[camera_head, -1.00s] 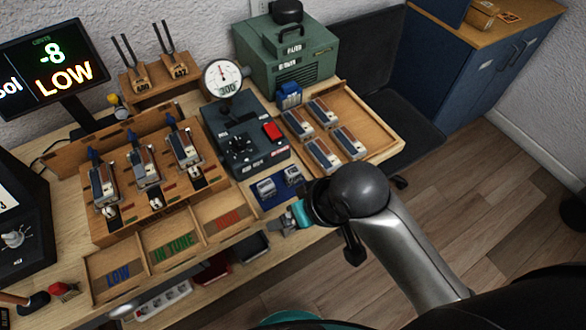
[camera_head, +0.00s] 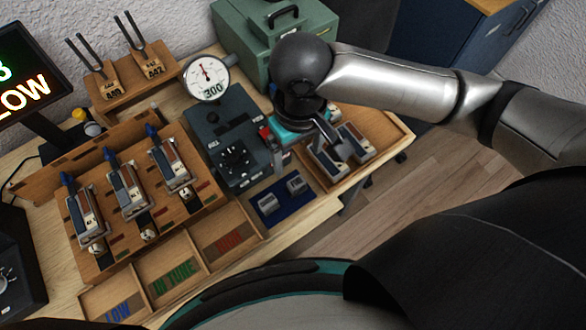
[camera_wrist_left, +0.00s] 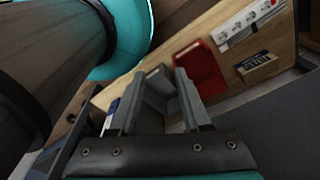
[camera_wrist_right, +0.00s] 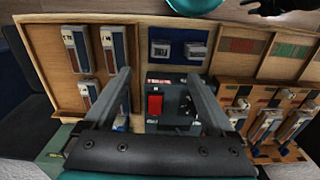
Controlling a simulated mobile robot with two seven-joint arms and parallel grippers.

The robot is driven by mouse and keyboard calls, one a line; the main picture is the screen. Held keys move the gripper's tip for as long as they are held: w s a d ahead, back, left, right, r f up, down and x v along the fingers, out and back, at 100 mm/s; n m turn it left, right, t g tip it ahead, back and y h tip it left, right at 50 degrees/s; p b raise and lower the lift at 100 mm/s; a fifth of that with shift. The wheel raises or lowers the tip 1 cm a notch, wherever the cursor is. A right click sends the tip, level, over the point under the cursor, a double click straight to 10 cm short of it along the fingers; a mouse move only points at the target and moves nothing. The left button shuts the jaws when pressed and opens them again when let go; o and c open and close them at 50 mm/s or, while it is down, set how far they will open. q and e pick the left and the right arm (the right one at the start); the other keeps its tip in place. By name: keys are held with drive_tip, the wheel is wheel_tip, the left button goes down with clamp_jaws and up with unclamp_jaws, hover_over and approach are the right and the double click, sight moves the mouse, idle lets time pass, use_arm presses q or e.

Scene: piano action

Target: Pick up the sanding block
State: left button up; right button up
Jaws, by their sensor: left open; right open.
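No block in view can be told for certain as the sanding block. Two small grey blocks (camera_head: 282,194) lie on a dark blue mat at the bench's front; they also show in the right wrist view (camera_wrist_right: 179,50). A small blue item (camera_wrist_right: 120,123) is partly hidden behind a finger in the right wrist view. My right gripper (camera_head: 312,155) is open and empty, above the bench between the dial box and the right-hand tray.
A wooden tray (camera_head: 392,137) holds several hammer-like parts. The grey dial box (camera_head: 228,150) with a red button stands beside it, the green case (camera_head: 240,35) behind. A red bin (camera_wrist_left: 200,72), power strip (camera_wrist_left: 245,25) and labelled wooden piece (camera_wrist_left: 257,66) show in the left wrist view.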

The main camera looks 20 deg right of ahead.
sight(297, 182)
drive_tip(key=f, duration=0.2)
drive_tip(key=f+b, duration=0.1)
drive_tip(key=f, duration=0.1)
drive_tip(key=shift+s, duration=0.25)
wheel_tip(297, 182, down, 4)
drive_tip(key=shift+f+b, duration=0.2)
drive_tip(key=shift+b, duration=0.3)
drive_tip(key=shift+w+f, duration=0.1)
drive_tip(key=shift+f, duration=0.75)
drive_tip(key=f, duration=0.2)
drive_tip(key=f+b, duration=0.1)
drive_tip(key=shift+w+f, duration=0.2)
drive_tip(key=shift+f, duration=0.15)
drive_tip(key=shift+f+b, duration=0.3)
drive_tip(key=shift+f, duration=0.05)
use_arm(q)
drive_tip(key=s+f, duration=0.1)
drive_tip(key=f, duration=0.1)
drive_tip(key=s+f, duration=0.2)
drive_tip(key=shift+a, duration=0.2)
drive_tip(key=shift+g, duration=0.3)
